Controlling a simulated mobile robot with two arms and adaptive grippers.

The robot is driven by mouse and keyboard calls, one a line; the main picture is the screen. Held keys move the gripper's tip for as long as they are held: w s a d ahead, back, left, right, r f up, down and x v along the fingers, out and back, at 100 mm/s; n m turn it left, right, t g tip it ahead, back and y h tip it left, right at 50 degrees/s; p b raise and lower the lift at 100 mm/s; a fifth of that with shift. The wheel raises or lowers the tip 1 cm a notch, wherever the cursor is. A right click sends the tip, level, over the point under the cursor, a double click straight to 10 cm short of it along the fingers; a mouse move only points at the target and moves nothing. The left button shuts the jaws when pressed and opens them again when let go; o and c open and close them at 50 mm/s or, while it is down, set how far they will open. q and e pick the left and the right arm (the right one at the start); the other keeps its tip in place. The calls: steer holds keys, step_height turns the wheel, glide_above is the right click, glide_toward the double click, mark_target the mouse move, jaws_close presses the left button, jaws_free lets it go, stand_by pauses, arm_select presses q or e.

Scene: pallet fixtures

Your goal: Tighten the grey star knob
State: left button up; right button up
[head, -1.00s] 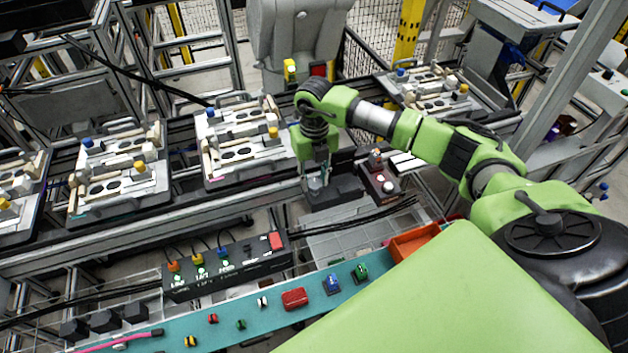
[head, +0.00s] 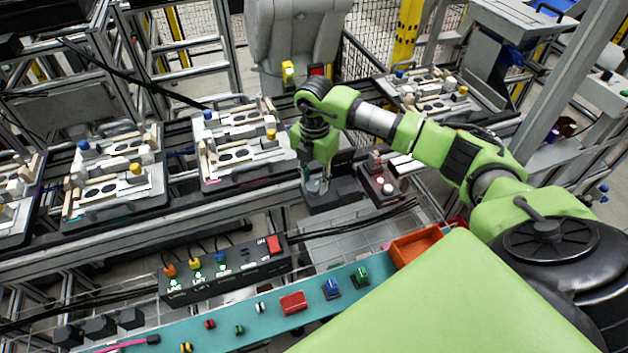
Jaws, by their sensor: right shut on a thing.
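My right gripper (head: 316,187) points down at a dark block (head: 342,194) on the near side of the conveyor, in the middle of the head view. Its fingers are shut on a small greyish thing at the block's left part, which I take to be the grey star knob. The knob is mostly hidden by the fingers and wrist, so its shape and how far it is screwed in cannot be seen. My left gripper is not in view.
A dark box with a white button (head: 389,188) stands close to the right of the gripper. A pallet fixture (head: 240,150) is close on the left, another (head: 432,92) behind right. A black switch box (head: 225,270) and an orange tray (head: 415,244) lie nearer.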

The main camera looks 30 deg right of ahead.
mark_target(315, 185)
steer(key=shift+d+r+m, duration=0.1)
steer(key=shift+r+m, duration=0.05)
steer(key=shift+m, duration=1.05)
steer(key=shift+w, duration=0.1)
steer(key=o, duration=0.8)
step_height(315, 185, up, 12)
steer(key=shift+s, duration=0.2)
